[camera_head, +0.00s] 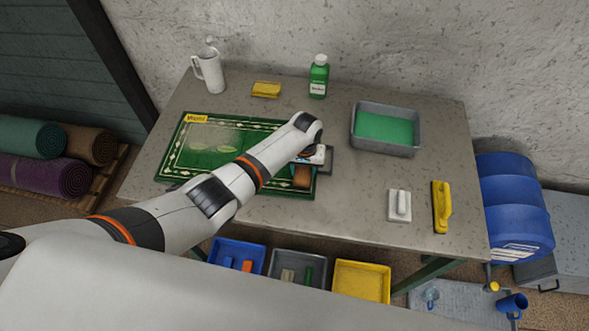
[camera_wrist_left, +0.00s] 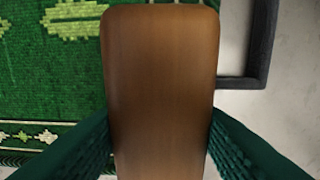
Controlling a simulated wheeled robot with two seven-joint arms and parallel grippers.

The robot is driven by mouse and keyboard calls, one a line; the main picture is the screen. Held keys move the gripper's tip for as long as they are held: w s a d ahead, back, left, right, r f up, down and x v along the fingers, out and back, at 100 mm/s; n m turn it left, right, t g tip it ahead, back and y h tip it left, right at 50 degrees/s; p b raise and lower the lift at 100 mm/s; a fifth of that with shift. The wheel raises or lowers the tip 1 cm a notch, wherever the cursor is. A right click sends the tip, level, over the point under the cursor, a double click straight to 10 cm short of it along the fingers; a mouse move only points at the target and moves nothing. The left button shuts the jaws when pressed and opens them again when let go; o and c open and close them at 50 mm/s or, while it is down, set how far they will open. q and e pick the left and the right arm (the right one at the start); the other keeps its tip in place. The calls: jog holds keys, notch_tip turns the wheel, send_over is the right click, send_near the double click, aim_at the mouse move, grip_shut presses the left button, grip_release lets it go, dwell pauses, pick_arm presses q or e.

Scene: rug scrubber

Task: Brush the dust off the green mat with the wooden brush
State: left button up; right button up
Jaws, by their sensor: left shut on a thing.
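The green mat (camera_head: 208,135) lies on the table with a pale patterned border and a yellow label at its far left corner. Faint yellowish patches show on it; the left wrist view shows pale yellow marks on its weave (camera_wrist_left: 75,20). The wooden brush (camera_wrist_left: 160,85) fills the middle of the left wrist view, its brown back upward. My left gripper (camera_head: 303,172) is shut on the brush, over the right end of the mat. Its green fingers (camera_wrist_left: 160,150) sit on both sides of the brush. The bristles are hidden. My right gripper is not in view.
A dark frame (camera_head: 326,162) lies at the mat's right edge. Behind stand a white jug (camera_head: 210,72), a yellow sponge (camera_head: 266,89) and a green bottle (camera_head: 319,77). A grey tray of green liquid (camera_head: 385,128), a white brush (camera_head: 399,205) and a yellow brush (camera_head: 441,207) are to the right.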

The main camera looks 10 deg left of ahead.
pick_arm(q)
jog(key=shift+s+d+f, duration=0.15)
jog(key=shift+s+f, duration=0.05)
jog(key=shift+r+p, duration=0.25)
jog(key=shift+p, duration=0.05)
jog(key=shift+w+d+r+p, duration=0.1)
jog(key=shift+w+r+p, duration=0.1)
jog(key=shift+r+p, duration=0.9)
jog(key=shift+r+b, duration=0.15)
jog(key=shift+b, duration=0.2)
jog(key=shift+r, duration=0.8)
